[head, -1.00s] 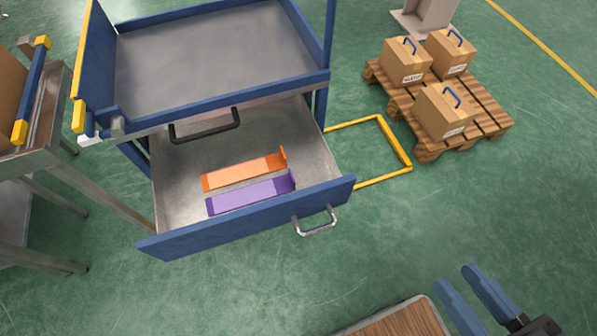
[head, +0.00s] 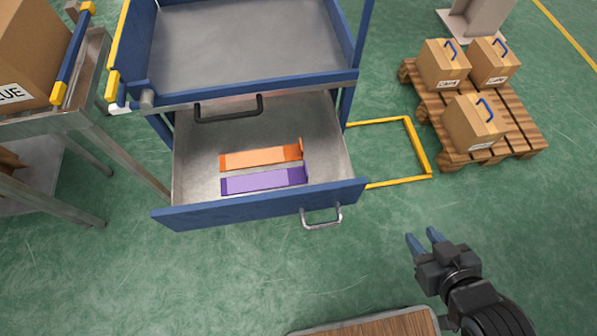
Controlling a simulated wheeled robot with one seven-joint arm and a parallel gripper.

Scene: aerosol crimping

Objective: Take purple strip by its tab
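The purple strip (head: 262,181) lies flat in the open drawer (head: 195,165) of a blue cart, close behind the drawer's front panel. Its upturned tab (head: 305,174) stands at its right end. An orange strip (head: 258,159) with a similar upturned tab lies just behind it, roughly parallel. My gripper (head: 424,243) is at the lower right, outside the drawer and over the green floor. Its two blue fingers are apart with nothing between them.
The drawer front (head: 255,205) carries a metal handle (head: 322,217) on its right. A black handle (head: 228,107) hangs above the drawer's rear. A pallet (head: 520,130) with boxes stands at right, a metal table (head: 60,115) at left. Floor between gripper and drawer is clear.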

